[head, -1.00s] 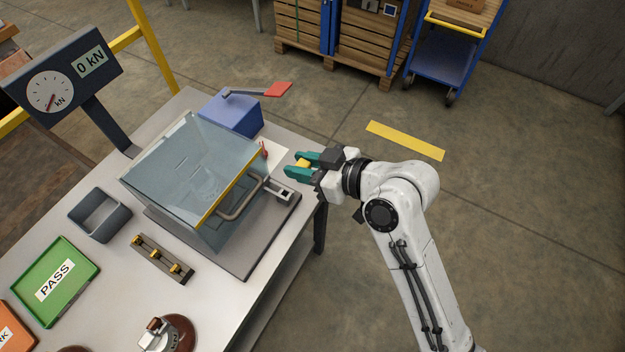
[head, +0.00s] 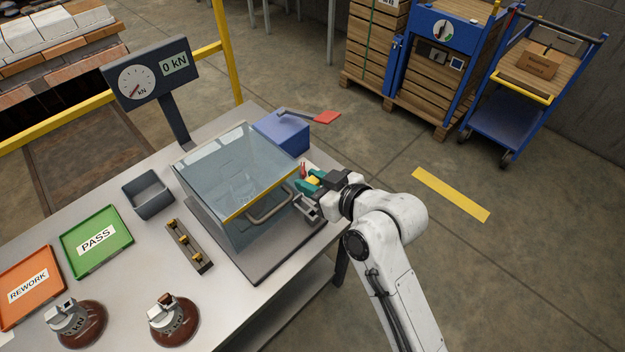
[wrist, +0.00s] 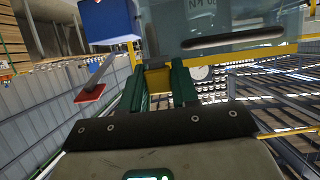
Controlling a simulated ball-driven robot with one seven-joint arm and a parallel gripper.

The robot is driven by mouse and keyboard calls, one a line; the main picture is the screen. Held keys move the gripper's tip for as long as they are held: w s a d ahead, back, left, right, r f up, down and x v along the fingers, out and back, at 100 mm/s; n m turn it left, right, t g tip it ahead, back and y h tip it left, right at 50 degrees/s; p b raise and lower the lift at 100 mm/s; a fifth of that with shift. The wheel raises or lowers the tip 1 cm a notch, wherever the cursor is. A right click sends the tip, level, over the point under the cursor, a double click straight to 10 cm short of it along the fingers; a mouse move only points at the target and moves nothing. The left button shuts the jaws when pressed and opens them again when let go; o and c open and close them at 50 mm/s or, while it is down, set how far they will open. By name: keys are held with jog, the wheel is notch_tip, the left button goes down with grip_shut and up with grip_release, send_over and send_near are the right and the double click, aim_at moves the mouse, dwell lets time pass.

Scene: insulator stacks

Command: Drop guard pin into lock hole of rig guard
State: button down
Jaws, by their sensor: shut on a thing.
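The rig guard (head: 228,185) is a clear box with a yellow front edge and a grey handle, standing closed on the rig's plate. A grey lock bracket (head: 308,208) sticks out at its right; its hole is not clear at this angle. My gripper (head: 311,181) has teal fingers shut on a small yellow piece, taken as the guard pin (head: 313,181). It is behind and above the bracket, beside the guard's right side. In the wrist view the yellow piece (wrist: 158,80) sits between the fingers; its lower part is hidden.
A blue box (head: 282,135) with a red-tipped lever (head: 326,117) stands behind the gripper. A small red item (head: 303,168) is close to the fingers. A gauge (head: 150,77), grey bin (head: 148,194), pass tray (head: 97,242) and brown insulators (head: 173,320) are further left.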

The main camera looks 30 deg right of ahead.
jog(key=shift+f+b, duration=1.8)
jog(key=shift+f, duration=0.9)
jog(key=shift+f+b, duration=1.15)
jog(key=shift+f, duration=0.9)
jog(key=c, duration=0.8)
grip_release()
jog(key=v, duration=1)
jog(key=shift+s+d+r+b, duration=0.1)
jog(key=shift+s+r+b, duration=0.15)
jog(key=shift+s+b, duration=0.1)
jog(key=s+d+f+m+g+h, duration=0.1)
jog(key=s+f+g, duration=0.3)
jog(key=s+f, duration=0.1)
jog(key=s+d+f+m+g+h, duration=0.1)
jog(key=s+f+g, duration=0.3)
jog(key=s, duration=0.4)
jog(key=s+d+f+m+g+h, duration=0.2)
jog(key=s+f+g, duration=0.2)
jog(key=s+f, duration=0.2)
jog(key=shift+s+d, duration=0.35)
jog(key=shift+s, duration=0.2)
